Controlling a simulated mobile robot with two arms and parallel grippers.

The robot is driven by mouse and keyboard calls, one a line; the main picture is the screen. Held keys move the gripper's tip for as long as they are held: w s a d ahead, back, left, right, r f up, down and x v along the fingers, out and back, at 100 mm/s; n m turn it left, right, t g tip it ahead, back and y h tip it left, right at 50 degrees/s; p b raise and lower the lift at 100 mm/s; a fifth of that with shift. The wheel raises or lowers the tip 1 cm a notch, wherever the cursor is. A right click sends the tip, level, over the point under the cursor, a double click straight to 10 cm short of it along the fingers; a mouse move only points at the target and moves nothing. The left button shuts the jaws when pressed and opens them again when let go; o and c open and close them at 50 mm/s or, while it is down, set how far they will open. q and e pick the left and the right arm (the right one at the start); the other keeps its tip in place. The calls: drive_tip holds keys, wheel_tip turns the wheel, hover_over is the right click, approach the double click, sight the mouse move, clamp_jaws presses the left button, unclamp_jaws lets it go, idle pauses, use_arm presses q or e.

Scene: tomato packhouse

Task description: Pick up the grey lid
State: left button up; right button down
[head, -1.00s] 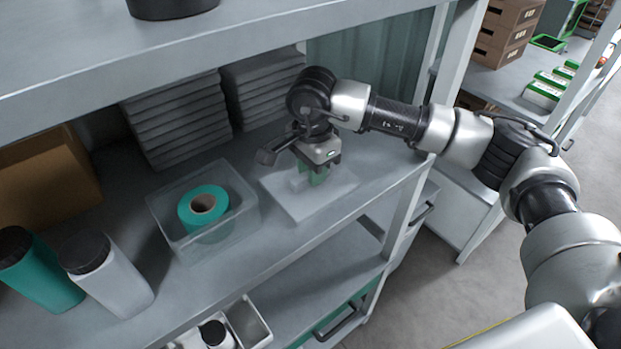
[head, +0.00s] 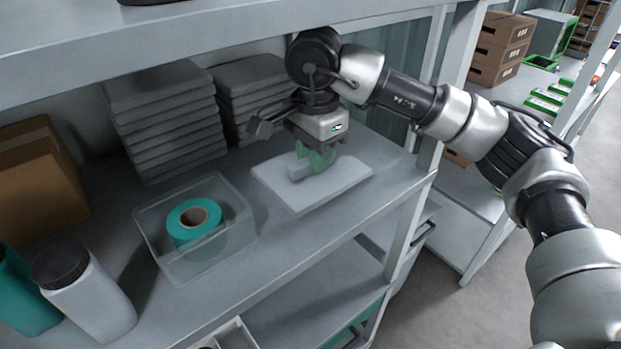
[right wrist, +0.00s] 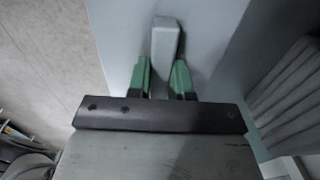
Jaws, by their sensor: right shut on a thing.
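The grey lid (head: 335,184) is a flat, pale rectangular plate with a bar handle (head: 299,172) on top. It appears slightly above the grey shelf, right of the clear bin. My right gripper (head: 316,160) is above the lid, with its green fingers shut on the handle. In the right wrist view, the handle (right wrist: 165,42) stands between my two fingertips (right wrist: 163,70), and the plate (right wrist: 205,35) spreads out behind it. Part of the handle is hidden by the fingers. My left gripper is not in view.
A clear bin (head: 165,262) with a teal tape roll (head: 181,218) stands left of the lid. Grey stacked trays (head: 165,110) stand behind. Bottles (head: 95,300) and a cardboard box (head: 45,180) are at left. An upper shelf (head: 200,45) overhangs; a post (head: 410,215) stands at right.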

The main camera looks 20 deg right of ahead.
drive_tip(key=s+d+b, duration=0.2)
drive_tip(key=s+d, duration=0.1)
drive_tip(key=s, duration=0.5)
drive_tip(key=s+d+b, duration=0.3)
drive_tip(key=s, duration=0.6)
drive_tip(key=shift+s+d+f, duration=0.15)
drive_tip(key=shift+s+d, duration=0.15)
